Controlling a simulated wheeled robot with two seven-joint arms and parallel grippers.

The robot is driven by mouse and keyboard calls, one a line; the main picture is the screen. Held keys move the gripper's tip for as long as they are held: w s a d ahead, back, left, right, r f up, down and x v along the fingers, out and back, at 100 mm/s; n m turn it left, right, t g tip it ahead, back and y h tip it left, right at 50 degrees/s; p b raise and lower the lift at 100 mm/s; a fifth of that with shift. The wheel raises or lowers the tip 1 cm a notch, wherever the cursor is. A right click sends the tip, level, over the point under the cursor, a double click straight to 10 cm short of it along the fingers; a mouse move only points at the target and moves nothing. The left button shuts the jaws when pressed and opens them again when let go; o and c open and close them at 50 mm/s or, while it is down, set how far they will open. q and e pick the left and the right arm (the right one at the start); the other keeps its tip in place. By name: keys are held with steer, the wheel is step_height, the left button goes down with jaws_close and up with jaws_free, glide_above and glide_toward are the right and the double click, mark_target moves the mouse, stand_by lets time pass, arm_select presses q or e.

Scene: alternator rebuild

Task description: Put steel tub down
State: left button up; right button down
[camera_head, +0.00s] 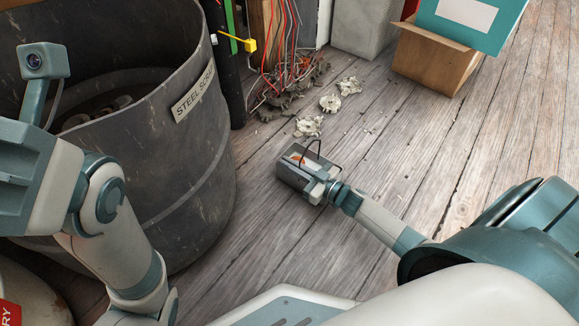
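A small grey steel tub (293,176) with an open top shows near the middle of the head view. Something pale and orange lies inside it, and a thin black loop arches over it. My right gripper (318,186) is at the tub's near right end and appears shut on it; the fingertips are partly hidden. I cannot tell whether the tub's underside touches the plank floor (420,150) or hangs just above it. My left arm shows at the left, in front of the large bin, but its gripper is not in view.
A large dark bin (185,190) labelled steel scrap stands left of the tub. Pale metal pieces (308,126) and tangled wires (285,75) lie beyond it. A cardboard box (435,58) stands at the back right. The floor right of the tub is mostly clear.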

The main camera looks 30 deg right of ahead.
steer(key=shift+r, duration=0.2)
steer(key=shift+f, duration=0.15)
steer(key=c, duration=2)
jaws_free()
